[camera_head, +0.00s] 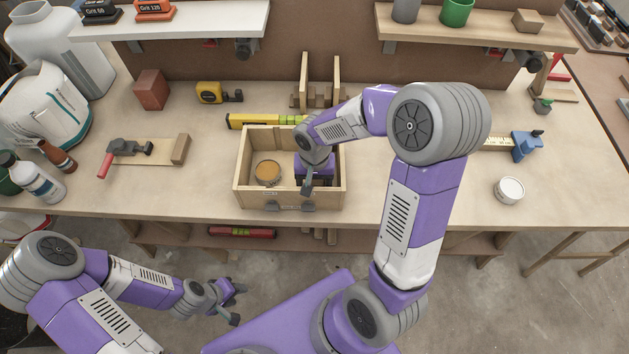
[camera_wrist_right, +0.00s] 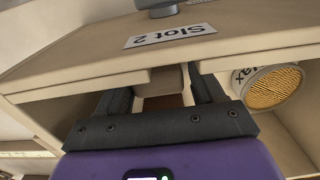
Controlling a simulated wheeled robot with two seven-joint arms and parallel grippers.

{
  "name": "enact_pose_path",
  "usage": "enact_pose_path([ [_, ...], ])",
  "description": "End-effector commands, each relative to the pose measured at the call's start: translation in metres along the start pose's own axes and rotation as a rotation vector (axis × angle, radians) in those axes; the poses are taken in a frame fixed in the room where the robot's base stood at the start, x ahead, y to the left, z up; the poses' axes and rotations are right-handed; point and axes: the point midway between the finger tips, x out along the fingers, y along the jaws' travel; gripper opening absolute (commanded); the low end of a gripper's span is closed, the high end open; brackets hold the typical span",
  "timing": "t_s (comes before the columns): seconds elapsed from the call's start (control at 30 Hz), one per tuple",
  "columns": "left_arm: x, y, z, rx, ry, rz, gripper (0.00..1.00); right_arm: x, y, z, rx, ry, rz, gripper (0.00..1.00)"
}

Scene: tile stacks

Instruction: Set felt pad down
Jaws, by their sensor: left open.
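A wooden box (camera_head: 241,183) with compartments stands on the bench; its front wall carries a "Slot 2" label in the right wrist view (camera_wrist_right: 168,36). My right gripper (camera_wrist_right: 163,88) reaches down into the right compartment. A small grey-brown piece (camera_wrist_right: 166,78) shows between its fingers, with a reddish-brown patch below. I cannot tell whether this is the felt pad or whether the fingers grip it. In the head view my right wrist hides that compartment. My left gripper (camera_head: 237,303) is open and empty, in front of the bench.
A round amber-topped tin (camera_head: 267,172) sits in the box's left compartment. A yellow level (camera_head: 262,121) lies just behind the box. A clamp on a board (camera_head: 145,150) is to the left, a white-lidded tin (camera_head: 508,189) to the right. The bench beside the box is clear.

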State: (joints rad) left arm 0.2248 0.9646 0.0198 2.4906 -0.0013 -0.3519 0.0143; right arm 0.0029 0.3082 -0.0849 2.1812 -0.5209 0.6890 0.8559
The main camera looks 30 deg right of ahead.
Motion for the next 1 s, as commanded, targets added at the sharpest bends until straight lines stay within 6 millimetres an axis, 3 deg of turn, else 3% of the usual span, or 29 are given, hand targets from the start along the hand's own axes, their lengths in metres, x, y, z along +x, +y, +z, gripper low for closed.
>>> enact_pose_path([
  [0.1,0.000,0.000,0.000,0.000,0.000,0.000,0.43,0.000,0.001,0.000,0.000,-0.002,0.002,0.85],
  [0.43,-0.006,0.002,0.000,0.000,0.000,0.000,0.43,-0.005,0.001,0.001,0.000,-0.002,0.002,0.85],
  [0.8,-0.028,0.010,0.001,0.000,0.000,0.000,0.43,-0.083,0.000,-0.001,0.000,0.003,-0.001,0.85],
  [1.0,-0.035,0.013,0.001,0.000,0.000,0.000,0.43,-0.113,0.000,0.000,0.000,0.000,0.001,0.85],
])
